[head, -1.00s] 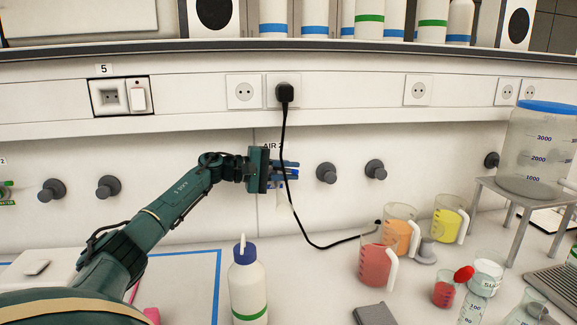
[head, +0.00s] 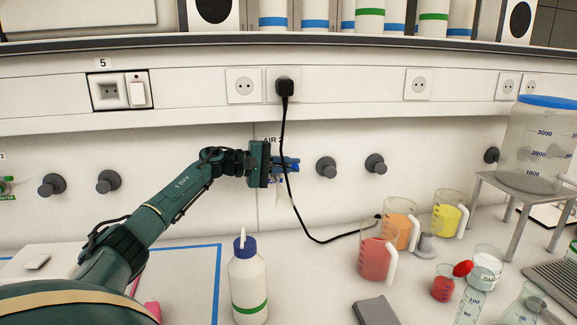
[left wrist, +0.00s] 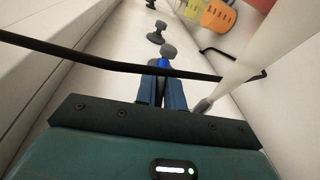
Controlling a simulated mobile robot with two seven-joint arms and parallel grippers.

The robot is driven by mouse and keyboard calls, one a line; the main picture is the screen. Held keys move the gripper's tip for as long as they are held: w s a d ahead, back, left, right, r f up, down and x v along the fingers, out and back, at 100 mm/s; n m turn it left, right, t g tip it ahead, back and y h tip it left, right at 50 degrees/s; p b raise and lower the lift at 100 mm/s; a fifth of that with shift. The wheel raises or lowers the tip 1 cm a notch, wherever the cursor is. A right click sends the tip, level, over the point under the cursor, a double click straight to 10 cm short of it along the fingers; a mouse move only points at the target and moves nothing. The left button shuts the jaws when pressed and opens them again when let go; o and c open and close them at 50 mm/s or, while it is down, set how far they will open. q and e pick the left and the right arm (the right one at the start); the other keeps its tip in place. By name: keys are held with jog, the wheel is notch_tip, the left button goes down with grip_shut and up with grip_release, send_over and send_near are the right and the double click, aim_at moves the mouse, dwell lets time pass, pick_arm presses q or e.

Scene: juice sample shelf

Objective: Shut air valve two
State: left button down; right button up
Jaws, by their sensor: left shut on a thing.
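The "AIR 2" label (head: 272,140) is on the white wall panel in the head view. My left gripper (head: 287,166) is at the wall just below it, with its blue-grey fingers shut on the air valve two handle. The valve is mostly hidden behind the fingers in the head view. In the left wrist view a small blue part of the valve handle (left wrist: 163,62) shows at the fingertips, in front of a grey knob (left wrist: 168,50). The handle's exact angle cannot be told. My right gripper is not in view.
A black cable (head: 284,140) hangs from a wall plug close across my left fingers. Grey knobs (head: 326,167) stick out of the wall to the right. A white bottle with a blue cap (head: 248,285) stands below, and juice beakers (head: 376,258) stand to the right.

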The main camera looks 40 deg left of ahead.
pick_arm(q)
jog(key=shift+w+f+n+t+y+b, duration=0.1)
jog(key=shift+f+n+t+y+b, duration=0.2)
jog(key=shift+n+y+b, duration=0.3)
jog(key=shift+w+n+y+b, duration=0.15)
jog(key=shift+n+y+b, duration=0.15)
jog(key=shift+y, duration=0.3)
jog(key=shift+w+a+r+n+t+y, duration=0.1)
jog(key=shift+r+n+t+y, duration=0.1)
jog(key=shift+n+t+y, duration=0.25)
jog(key=y+p, duration=0.1)
jog(key=n+y+p, duration=0.1)
jog(key=n+t+y+p, duration=0.1)
jog(key=shift+w+a, duration=0.25)
jog(key=shift+w, duration=0.15)
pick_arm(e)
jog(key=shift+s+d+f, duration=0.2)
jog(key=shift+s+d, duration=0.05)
pick_arm(q)
jog(key=c, duration=1.8)
grip_release()
jog(key=shift+r, duration=0.1)
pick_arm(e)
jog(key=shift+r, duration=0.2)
